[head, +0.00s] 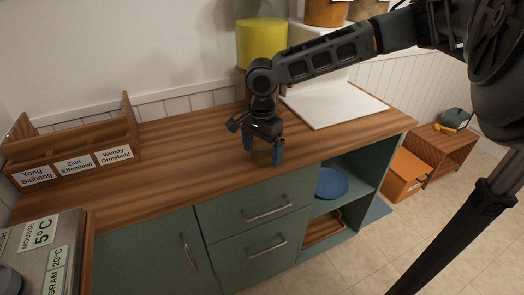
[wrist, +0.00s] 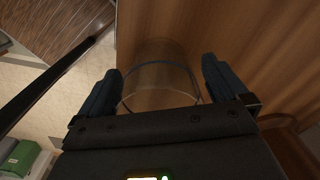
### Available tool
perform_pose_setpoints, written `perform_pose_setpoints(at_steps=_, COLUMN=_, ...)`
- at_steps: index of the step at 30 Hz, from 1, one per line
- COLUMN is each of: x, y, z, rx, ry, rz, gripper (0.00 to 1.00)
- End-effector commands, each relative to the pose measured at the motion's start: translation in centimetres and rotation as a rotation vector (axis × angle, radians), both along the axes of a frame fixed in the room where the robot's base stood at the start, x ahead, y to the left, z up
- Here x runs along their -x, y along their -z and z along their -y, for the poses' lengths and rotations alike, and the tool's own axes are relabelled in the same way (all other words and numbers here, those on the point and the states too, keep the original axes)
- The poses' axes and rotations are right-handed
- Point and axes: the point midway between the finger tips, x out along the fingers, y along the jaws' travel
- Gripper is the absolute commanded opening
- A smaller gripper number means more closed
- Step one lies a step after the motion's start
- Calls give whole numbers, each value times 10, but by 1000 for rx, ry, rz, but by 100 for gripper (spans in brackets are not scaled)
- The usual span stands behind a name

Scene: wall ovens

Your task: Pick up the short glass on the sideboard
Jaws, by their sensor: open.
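The short glass (wrist: 160,82) is clear and shows in the wrist view between the two fingers, its curved rim facing me. In the head view I cannot make it out at the gripper. My gripper (head: 263,150) points down over the front part of the sideboard (head: 190,150), which has a wooden top and green drawers. In the wrist view my gripper (wrist: 162,78) is open, with one blue finger on each side of the glass. I cannot tell whether either finger touches it.
A wooden organiser (head: 70,150) with name labels stands at the left of the top. A white board (head: 332,103) lies at the back right, near a yellow container (head: 262,42). A blue plate (head: 331,184) sits on the open shelf below. An orange box (head: 402,174) stands on the floor.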

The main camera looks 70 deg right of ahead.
Motion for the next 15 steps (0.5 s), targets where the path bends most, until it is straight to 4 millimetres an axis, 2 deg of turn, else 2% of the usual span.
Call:
perform_pose_setpoints(at_steps=9, x=0, y=6, z=0, rx=0, ry=0, rz=0, gripper=100)
perform_pose_setpoints(at_steps=15, x=0, y=6, z=0, rx=0, ry=0, rz=0, gripper=81)
